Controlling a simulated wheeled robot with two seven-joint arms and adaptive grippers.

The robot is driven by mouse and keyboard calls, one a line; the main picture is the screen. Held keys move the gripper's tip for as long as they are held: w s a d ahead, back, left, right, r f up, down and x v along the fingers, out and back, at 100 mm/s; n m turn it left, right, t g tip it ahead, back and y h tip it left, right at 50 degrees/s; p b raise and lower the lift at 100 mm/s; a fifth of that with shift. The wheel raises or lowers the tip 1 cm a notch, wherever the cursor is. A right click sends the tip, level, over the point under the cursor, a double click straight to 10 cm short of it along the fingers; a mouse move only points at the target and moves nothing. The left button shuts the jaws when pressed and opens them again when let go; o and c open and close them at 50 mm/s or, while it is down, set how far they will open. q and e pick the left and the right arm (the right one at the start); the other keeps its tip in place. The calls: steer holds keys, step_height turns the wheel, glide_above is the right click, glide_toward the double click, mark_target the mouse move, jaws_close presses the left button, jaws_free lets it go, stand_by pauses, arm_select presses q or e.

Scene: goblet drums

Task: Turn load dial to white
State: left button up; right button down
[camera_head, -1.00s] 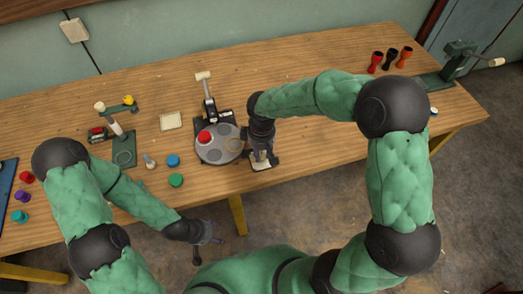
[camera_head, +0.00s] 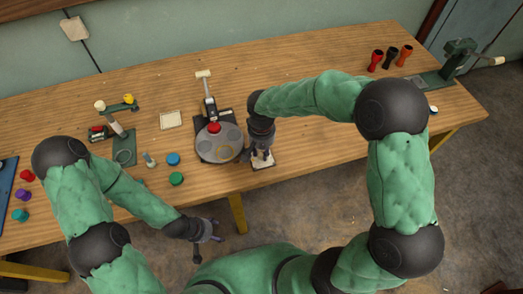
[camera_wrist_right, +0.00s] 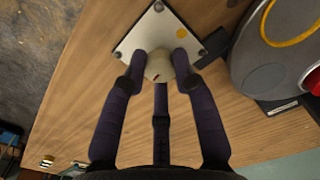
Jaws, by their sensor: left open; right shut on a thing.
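My right gripper (camera_head: 262,159) stands over a small white plate (camera_head: 264,166) near the table's front edge. In the right wrist view, my right gripper (camera_wrist_right: 160,62) is shut on a cream round dial (camera_wrist_right: 159,66) on that white plate (camera_wrist_right: 140,38). The dial has a small red mark on its near side. An orange dot (camera_wrist_right: 181,33) shows on the plate; other dots may be hidden by the dial and fingers. My left gripper (camera_head: 208,231) is open and empty, in front of the table's edge.
A grey turntable (camera_head: 219,149) with a red piece (camera_head: 214,128) stands just left of the plate. A blue piece (camera_head: 173,159) and a green piece (camera_head: 176,179) lie further left. Red, black and orange goblet drums (camera_head: 390,57) stand at the back right.

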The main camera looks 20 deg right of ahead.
mark_target(262, 153)
steer(key=shift+m, duration=0.8)
steer(key=c, duration=1)
jaws_free()
steer(key=shift+o, duration=0.2)
step_height(262, 153, up, 12)
steer(key=shift+f, duration=0.1)
